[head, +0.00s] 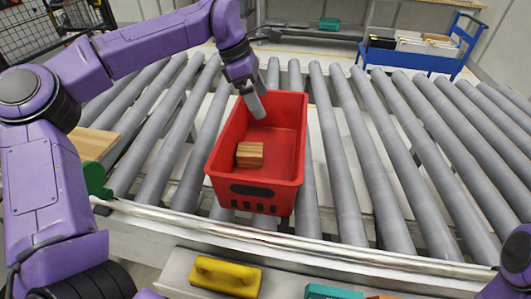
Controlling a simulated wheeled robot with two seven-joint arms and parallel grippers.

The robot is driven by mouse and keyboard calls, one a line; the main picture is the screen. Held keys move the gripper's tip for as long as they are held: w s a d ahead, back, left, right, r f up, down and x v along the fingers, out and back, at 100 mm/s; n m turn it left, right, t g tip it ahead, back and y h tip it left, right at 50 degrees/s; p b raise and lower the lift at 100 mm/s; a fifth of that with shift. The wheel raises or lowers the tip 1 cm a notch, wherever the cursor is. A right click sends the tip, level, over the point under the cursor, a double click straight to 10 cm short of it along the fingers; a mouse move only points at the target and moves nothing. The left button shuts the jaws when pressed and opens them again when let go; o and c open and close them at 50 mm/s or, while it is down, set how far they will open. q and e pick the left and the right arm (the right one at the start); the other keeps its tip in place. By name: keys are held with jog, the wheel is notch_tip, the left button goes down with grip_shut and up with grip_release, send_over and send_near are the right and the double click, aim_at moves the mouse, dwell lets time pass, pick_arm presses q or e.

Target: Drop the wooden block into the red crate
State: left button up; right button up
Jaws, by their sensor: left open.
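The red crate (296,150) stands on the roller conveyor in the middle of the head view. The wooden block (250,154) lies inside it, on the crate floor near the left wall. My left gripper (258,113) reaches down into the crate's far left part, behind the block and apart from it. It is open with nothing between its fingers. My right arm shows only in part at the lower right edge, and its gripper is out of view.
Grey rollers (395,160) spread left and right of the crate. A metal rail (250,236) runs along the front. A yellow object (226,276) and a teal one (332,292) lie nearer me. A blue cart (415,60) stands at the back right.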

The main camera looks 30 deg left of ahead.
pick_arm(q)
jog(key=v, duration=1)
jog(key=shift+r, duration=0.25)
jog(key=shift+a, duration=0.15)
